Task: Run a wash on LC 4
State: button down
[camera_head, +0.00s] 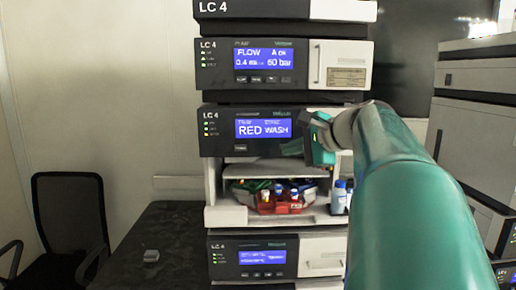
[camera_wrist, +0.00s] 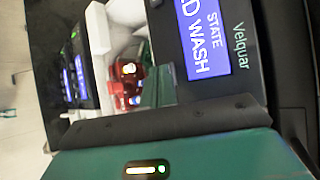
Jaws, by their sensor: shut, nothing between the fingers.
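The stack marked LC 4 fills the middle of the head view. Its sampler module (camera_head: 222,140) has a lit blue display (camera_head: 263,128) reading RED and WASH, with a small button (camera_head: 240,148) below. The display also shows in the wrist view (camera_wrist: 200,35), with the word STATE above WASH. Under it is an open bay with a red tray of vials (camera_head: 279,203); red parts also show in the wrist view (camera_wrist: 128,80). My gripper (camera_head: 298,147) is shut and empty, at the right of the display in the head view. Whether it touches the panel I cannot tell.
Above is a pump module (camera_head: 218,80) showing FLOW 0.4 and 60 bar. Below the bay is another LC 4 module (camera_head: 224,272).

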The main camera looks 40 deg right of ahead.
dwell(0.4)
jog(key=shift+s+a, duration=0.45)
jog(key=shift+s, duration=0.15)
jog(key=s+a, duration=0.1)
jog(key=s, duration=0.1)
jog(key=s+a, duration=0.2)
dwell(0.4)
jog(key=shift+d, duration=0.1)
dwell(0.5)
jog(key=s+a+f+n+g, duration=0.3)
jog(key=s+a+f+n, duration=0.1)
jog(key=a+f+n, duration=0.6)
jog(key=s+a+f+n+g+h, duration=0.1)
jog(key=s+a+f+n+g, duration=0.3)
jog(key=a+f+n, duration=0.6)
jog(key=a+f, duration=0.6)
jog(key=f, duration=0.2)
jog(key=shift+s+a+n, duration=0.3)
jog(key=shift+a, duration=0.05)
